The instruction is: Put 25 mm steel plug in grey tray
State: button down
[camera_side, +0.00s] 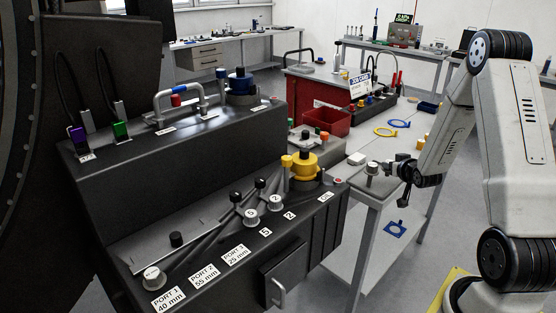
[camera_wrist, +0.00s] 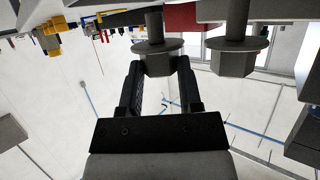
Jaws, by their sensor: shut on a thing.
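In the wrist view, my gripper (camera_wrist: 158,68) is closed around the hex head of a grey steel plug (camera_wrist: 155,50), with its round flange and stem above the head in the picture. A second similar grey plug (camera_wrist: 233,60) is to its right, outside the jaws. In the side view, my gripper (camera_side: 390,170) is low over the grey stand at the right, beside a grey plug (camera_side: 372,169). The held plug is hard to make out there. No size mark on the held plug is readable. I cannot clearly pick out a grey tray.
The grey stand (camera_side: 364,191) is beside the black console (camera_side: 215,155) with labelled ports, levers and a yellow fitting (camera_side: 304,164). A red bin (camera_side: 327,120) and a red cabinet (camera_side: 310,88) are behind.

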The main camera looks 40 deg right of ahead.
jog(key=shift+f, duration=1.3)
jog(key=shift+f, duration=0.1)
jog(key=c, duration=0.6)
grip_release()
jog(key=shift+o, duration=0.2)
jog(key=shift+s+a+r, duration=0.1)
jog(key=shift+r, duration=0.1)
jog(key=v, duration=0.7)
jog(key=shift+a, duration=0.1)
jog(key=shift+a, duration=0.1)
